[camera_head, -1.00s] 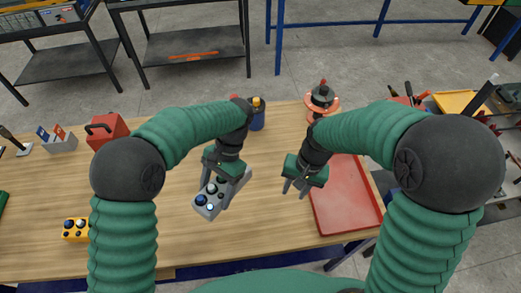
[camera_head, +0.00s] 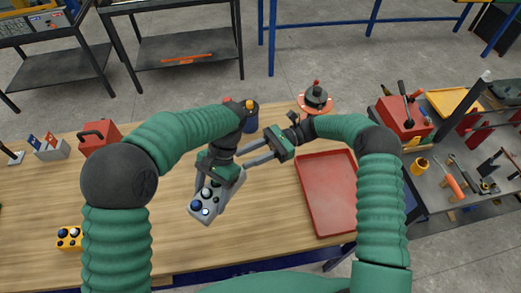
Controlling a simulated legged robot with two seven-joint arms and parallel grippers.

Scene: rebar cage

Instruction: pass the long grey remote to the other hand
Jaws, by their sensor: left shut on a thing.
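The long grey remote (camera_head: 219,192), with blue, white and dark knobs on its near end, is held above the wooden table. My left gripper (camera_head: 212,185) is shut on it around its middle. The remote slants from lower left to upper right. My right gripper (camera_head: 241,159) is open, its two fingers pointing left toward the far end of the remote, close beside my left gripper. I cannot tell whether its fingertips touch the remote, as the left gripper partly hides that end.
An empty red tray (camera_head: 330,195) lies right of the grippers. A dark blue cup (camera_head: 250,119) and a red-orange round item (camera_head: 316,100) stand at the back edge. A red toolbox (camera_head: 98,137) and a yellow remote (camera_head: 69,237) are left. The table's middle front is clear.

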